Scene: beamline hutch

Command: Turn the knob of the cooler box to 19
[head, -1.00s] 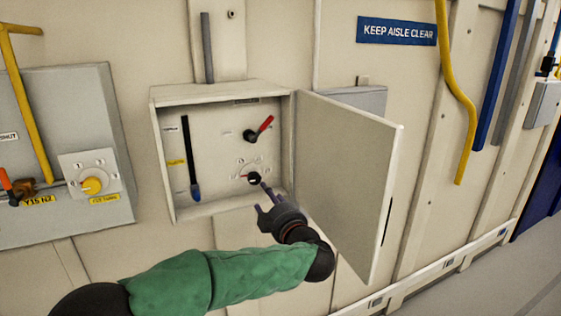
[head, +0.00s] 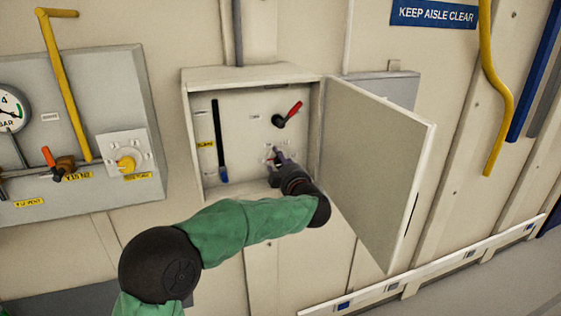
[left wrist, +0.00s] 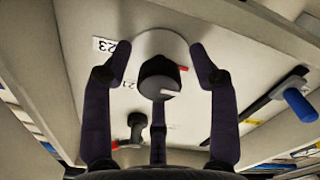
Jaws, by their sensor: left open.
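The open cooler box (head: 190,130) is on the wall in the head view. Its black knob (left wrist: 160,75) shows in the left wrist view on a round pale base, with a white mark on its edge and a red mark beside it. Labels reading 23 (left wrist: 112,46) and 21 (left wrist: 130,85) are near it; I cannot read the setting. My left gripper (head: 279,154) is at the knob and mostly hides it in the head view. Its dark fingers are open on either side of the knob, with gaps showing. My right gripper is not in view.
The box door (head: 375,170) stands open right of my left arm. Inside are a red-handled lever (head: 290,113) above the knob and a blue-ended black bar (head: 219,140) to the left. A panel with a yellow knob (head: 127,165) is further left.

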